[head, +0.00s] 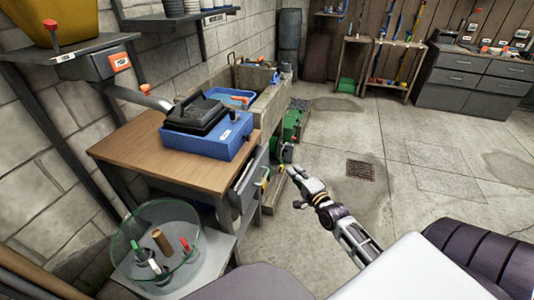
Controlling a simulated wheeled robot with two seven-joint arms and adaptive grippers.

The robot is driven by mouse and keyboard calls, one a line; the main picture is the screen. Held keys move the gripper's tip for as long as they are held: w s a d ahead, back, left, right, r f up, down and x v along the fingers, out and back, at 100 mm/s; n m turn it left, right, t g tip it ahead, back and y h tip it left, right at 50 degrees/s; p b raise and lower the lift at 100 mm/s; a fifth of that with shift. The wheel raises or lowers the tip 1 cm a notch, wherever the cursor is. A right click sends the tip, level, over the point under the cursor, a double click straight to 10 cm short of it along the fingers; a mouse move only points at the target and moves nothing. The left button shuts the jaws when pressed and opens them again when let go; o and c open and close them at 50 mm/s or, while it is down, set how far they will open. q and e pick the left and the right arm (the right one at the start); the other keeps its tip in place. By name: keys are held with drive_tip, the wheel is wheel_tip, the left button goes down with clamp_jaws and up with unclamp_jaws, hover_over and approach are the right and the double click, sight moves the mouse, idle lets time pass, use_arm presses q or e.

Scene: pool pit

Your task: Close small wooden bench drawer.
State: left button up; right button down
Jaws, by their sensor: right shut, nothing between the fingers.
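The small wooden bench (120,152) stands at the left, with a brown wooden top and grey legs. Its drawer (249,181) has a grey front on the bench's right side, under the top. The drawer looks pulled out a little, but the steep angle hides how far. My right gripper (291,171) reaches in from the lower right and is shut and empty. In the picture it is to the right of the drawer front, with a visible gap between them. My left gripper is out of view.
A blue device with a black top (208,138) sits on the bench. A clear round bin (128,236) with small items stands on a lower shelf. A stone sink (270,108) and green machine (291,125) are behind. Open concrete floor lies right, with a drain grate (361,170).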

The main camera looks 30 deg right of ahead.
sight(268, 146)
drive_tip(key=shift+d+r+m, duration=0.1)
drive_tip(key=shift+r+m, duration=0.2)
drive_tip(key=shift+m, duration=0.1)
idle(0.5)
